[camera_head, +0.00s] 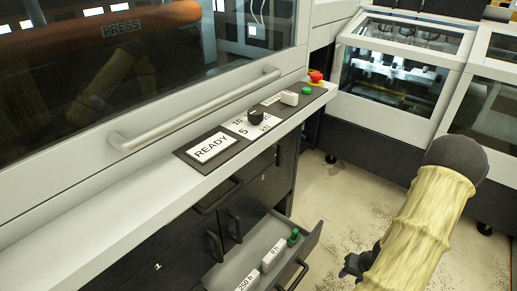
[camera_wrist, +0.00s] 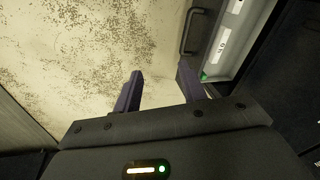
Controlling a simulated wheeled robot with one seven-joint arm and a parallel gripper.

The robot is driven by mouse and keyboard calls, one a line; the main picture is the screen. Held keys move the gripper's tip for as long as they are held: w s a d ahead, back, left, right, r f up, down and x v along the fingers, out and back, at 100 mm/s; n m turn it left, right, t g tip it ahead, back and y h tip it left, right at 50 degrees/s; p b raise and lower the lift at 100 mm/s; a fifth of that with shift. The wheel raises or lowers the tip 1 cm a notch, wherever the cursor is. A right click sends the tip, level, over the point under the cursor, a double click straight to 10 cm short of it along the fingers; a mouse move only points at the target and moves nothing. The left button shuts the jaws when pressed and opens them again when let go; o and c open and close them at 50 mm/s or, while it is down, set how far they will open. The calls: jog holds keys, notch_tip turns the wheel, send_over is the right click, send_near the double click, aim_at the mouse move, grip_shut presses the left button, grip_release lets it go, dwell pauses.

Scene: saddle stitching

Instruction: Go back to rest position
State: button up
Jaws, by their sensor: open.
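My gripper (camera_wrist: 160,88) shows in the wrist view with its two dark fingers spread apart and nothing between them. It is over the speckled floor (camera_wrist: 90,50), beside an open drawer. In the head view my arm, in a pale yellow sleeve, comes in at the lower right, and dark parts of its end show near the drawer. The fingertips cannot be made out clearly there.
The open drawer (camera_head: 313,240) holds white labelled blocks (camera_head: 273,256) and a green piece (camera_head: 293,237). Above it is a panel with a READY plate (camera_head: 211,147), a black knob (camera_head: 255,117) and a red button (camera_head: 316,76). Glass-fronted machines (camera_head: 395,75) stand behind. The floor at centre right is clear.

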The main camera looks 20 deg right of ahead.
jog(key=w+a+r+n+h+p, duration=0.1)
jog(key=w+a+r+p, duration=0.2)
jog(key=r, duration=0.6)
jog(key=w+a+r+n+h+p, duration=0.1)
jog(key=a+r+n+p, duration=0.15)
jog(key=r+p, duration=0.45)
jog(key=w+a+r+p, duration=0.1)
jog(key=w+a+r, duration=0.2)
jog(key=r, duration=0.8)
jog(key=s+a+r+n+p, duration=0.1)
jog(key=a+r+p, duration=0.4)
jog(key=a+r, duration=0.3)
jog(key=s+a+r+n+p, duration=0.2)
jog(key=a+r+p, duration=0.3)
jog(key=r, duration=0.6)
jog(key=a, duration=0.2)
jog(key=shift+a+r+y, duration=0.4)
jog(key=shift+n, duration=0.25)
jog(key=shift+w, duration=0.1)
jog(key=shift+c, duration=0.5)
